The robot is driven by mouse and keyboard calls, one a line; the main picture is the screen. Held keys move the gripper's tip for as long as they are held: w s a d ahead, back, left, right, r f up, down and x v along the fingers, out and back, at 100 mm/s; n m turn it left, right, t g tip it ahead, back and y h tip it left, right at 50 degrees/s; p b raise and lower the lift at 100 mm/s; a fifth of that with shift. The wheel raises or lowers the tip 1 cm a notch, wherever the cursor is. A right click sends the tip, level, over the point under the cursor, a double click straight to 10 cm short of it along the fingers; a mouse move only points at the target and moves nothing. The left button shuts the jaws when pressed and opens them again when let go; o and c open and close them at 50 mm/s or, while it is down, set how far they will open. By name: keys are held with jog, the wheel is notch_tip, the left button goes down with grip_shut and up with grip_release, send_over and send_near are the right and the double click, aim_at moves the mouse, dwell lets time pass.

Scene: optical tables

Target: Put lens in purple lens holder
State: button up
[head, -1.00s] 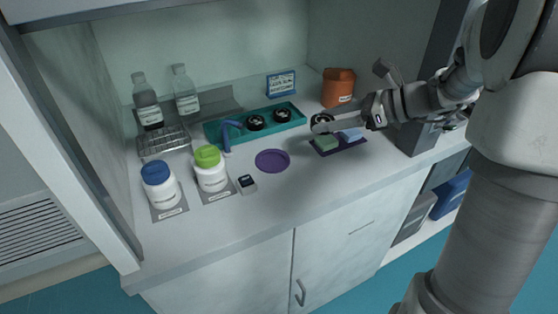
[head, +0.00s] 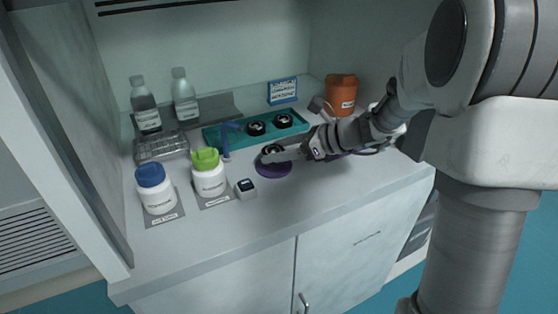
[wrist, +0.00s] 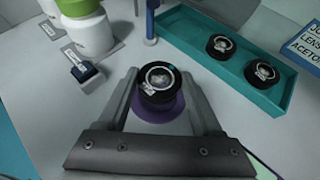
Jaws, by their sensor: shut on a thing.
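A black round lens (wrist: 159,83) sits between the fingers of my gripper (wrist: 158,85), which is shut on it. In the head view, the lens (head: 271,150) shows at the end of my gripper (head: 275,157), over the purple lens holder (head: 262,173). The purple holder is a flat round disc and also shows in the wrist view (wrist: 158,109), partly hidden below the lens. I cannot tell whether the lens touches the holder or hangs a little above it.
A teal tray (head: 215,139) with two more black lenses stands behind the holder. White bottles with green (head: 206,159) and blue (head: 150,175) caps and a small device (head: 246,189) stand to the left. An orange container (head: 341,95) is at the back right. The front counter is clear.

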jog(key=shift+f, duration=1)
jog(key=shift+f+b, duration=0.2)
jog(key=shift+b, duration=0.15)
jog(key=o, duration=1.4)
